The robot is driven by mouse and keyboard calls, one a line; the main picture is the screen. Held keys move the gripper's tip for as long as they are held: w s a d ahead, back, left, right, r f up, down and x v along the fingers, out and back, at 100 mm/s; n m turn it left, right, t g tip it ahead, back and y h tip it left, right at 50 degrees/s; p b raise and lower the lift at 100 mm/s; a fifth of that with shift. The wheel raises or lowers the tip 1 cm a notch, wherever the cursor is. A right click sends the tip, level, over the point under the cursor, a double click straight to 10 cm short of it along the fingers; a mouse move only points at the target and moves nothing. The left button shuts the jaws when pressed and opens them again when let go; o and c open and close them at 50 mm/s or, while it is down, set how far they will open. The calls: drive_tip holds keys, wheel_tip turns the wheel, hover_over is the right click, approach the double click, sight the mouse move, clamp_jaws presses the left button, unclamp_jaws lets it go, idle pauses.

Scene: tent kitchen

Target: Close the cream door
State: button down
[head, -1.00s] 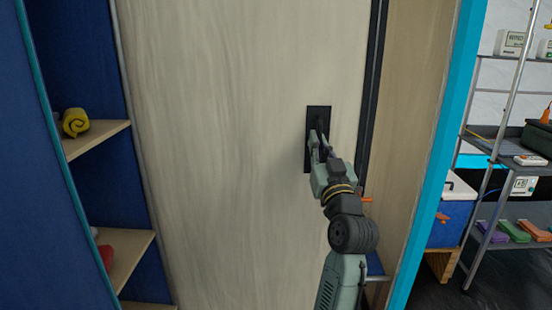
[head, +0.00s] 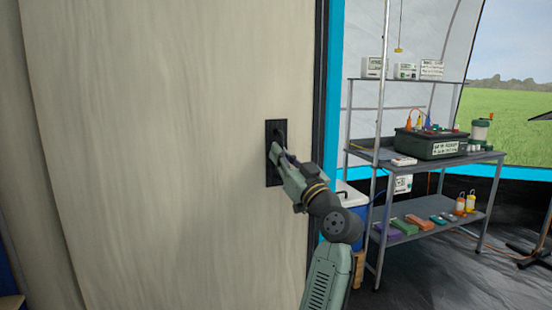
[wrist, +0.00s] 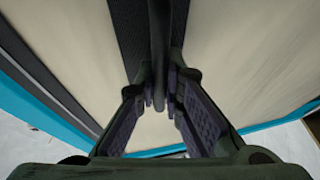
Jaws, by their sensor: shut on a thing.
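The cream door (head: 165,150) fills the left and middle of the head view, with pale wood grain. A black plate with a handle (head: 270,172) sits near its right edge. My gripper (head: 276,150) reaches in from the lower right and is shut on the handle. In the wrist view the dark handle bar (wrist: 159,40) runs between the two fingers of my gripper (wrist: 160,98). The fingers partly hide the handle. The door's right edge is close beside the bright blue upright (head: 332,75); I cannot tell whether any gap is left there.
A metal shelf unit (head: 425,160) with boxes and bottles stands to the right. A blue cooler (head: 345,205) is partly hidden behind my arm. Dark floor (head: 440,275) shows at the lower right.

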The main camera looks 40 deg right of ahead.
drive_tip(key=shift+s+d, duration=0.1)
drive_tip(key=shift+d, duration=0.2)
drive_tip(key=c, duration=2)
unclamp_jaws()
drive_tip(key=shift+d, duration=0.1)
drive_tip(key=shift+o, duration=0.2)
drive_tip(key=v, duration=1.2)
drive_tip(key=shift+f, duration=0.1)
